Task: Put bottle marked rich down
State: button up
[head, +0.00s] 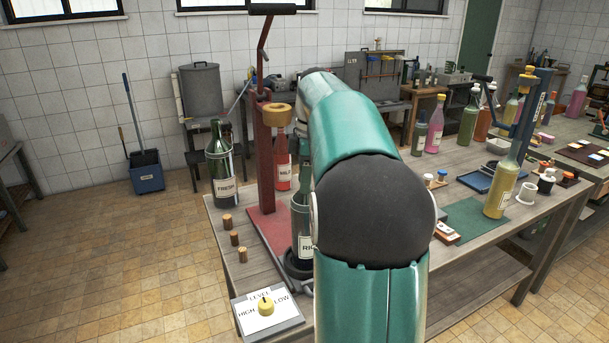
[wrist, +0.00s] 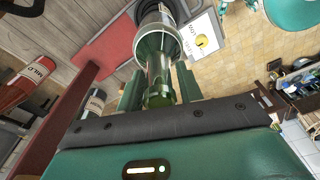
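The bottle marked rich (head: 302,222) is dark green glass with a pale label. It stands upright at the red corking stand, its right side and label partly hidden by my arm. In the wrist view the bottle (wrist: 158,62) runs away from me, neck nearest, between the two green fingers of my gripper (wrist: 159,80). The fingertips meet its sides at the shoulder. Its base is at a round black ring (head: 296,268); I cannot tell whether it rests there. In the head view my arm hides the gripper.
The red stand (head: 268,160) rises close left of the bottle. Bottles marked fresh (head: 220,170) and mild (head: 283,172) stand nearby. Several corks (head: 234,238) and a level dial plate (head: 266,308) lie at the bench's left edge. A yellow bottle (head: 502,188) stands right of my arm.

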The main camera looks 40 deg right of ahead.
jog(key=shift+o, duration=0.9)
jog(key=r, duration=0.8)
jog(key=d+r, duration=0.1)
jog(key=r, duration=0.3)
jog(key=shift+s+d+r, duration=0.1)
jog(key=shift+s, duration=0.3)
